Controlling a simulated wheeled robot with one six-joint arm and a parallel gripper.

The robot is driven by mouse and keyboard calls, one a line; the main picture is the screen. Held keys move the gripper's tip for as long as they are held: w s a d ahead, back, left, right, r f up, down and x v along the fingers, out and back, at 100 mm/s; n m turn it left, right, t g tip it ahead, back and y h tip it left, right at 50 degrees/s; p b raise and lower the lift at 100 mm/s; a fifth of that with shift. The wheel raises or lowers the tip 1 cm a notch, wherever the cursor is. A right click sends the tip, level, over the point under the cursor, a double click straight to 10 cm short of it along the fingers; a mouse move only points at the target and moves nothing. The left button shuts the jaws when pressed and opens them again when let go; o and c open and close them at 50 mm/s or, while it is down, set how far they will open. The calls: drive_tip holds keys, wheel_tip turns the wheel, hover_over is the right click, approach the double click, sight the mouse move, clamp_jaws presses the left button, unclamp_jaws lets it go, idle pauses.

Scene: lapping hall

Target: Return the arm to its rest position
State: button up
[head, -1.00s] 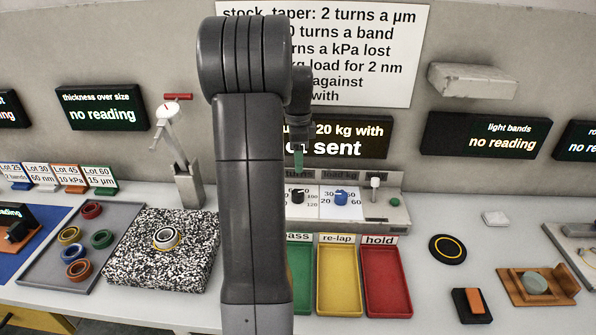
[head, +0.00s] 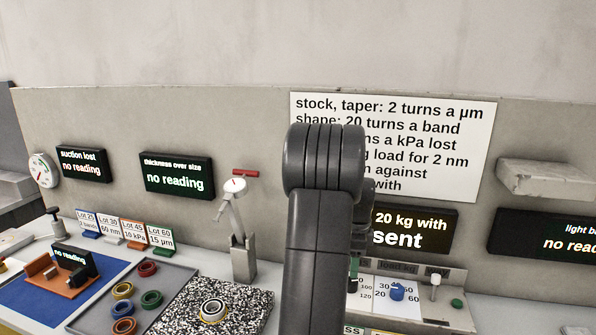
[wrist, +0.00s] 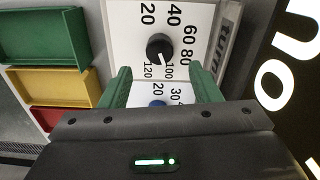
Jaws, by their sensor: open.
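My gripper (wrist: 158,90) shows in the wrist view with its two green fingers apart and nothing between them. It faces the control panel (wrist: 128,18), with a black knob (wrist: 159,47) beyond the fingertips and a blue knob (wrist: 157,103) partly hidden by the gripper body. In the head view my raised arm stands in front of the panel. Only a small green part of the gripper (head: 353,272) shows beside the arm; the arm hides the rest. The blue knob (head: 397,291) is visible just right of it.
Green (wrist: 40,36), yellow (wrist: 68,87) and red (wrist: 47,118) trays lie beside the panel. A speckled plate (head: 252,300) bears a ringed piece (head: 213,311). A gauge stand (head: 242,258) and a grey tray (head: 178,279) with several coloured rings are left of my arm. A wall ledge (head: 545,179) juts out right.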

wheel_tip(320, 180, down, 7)
drive_tip(key=shift+f, duration=0.1)
idle(0.5)
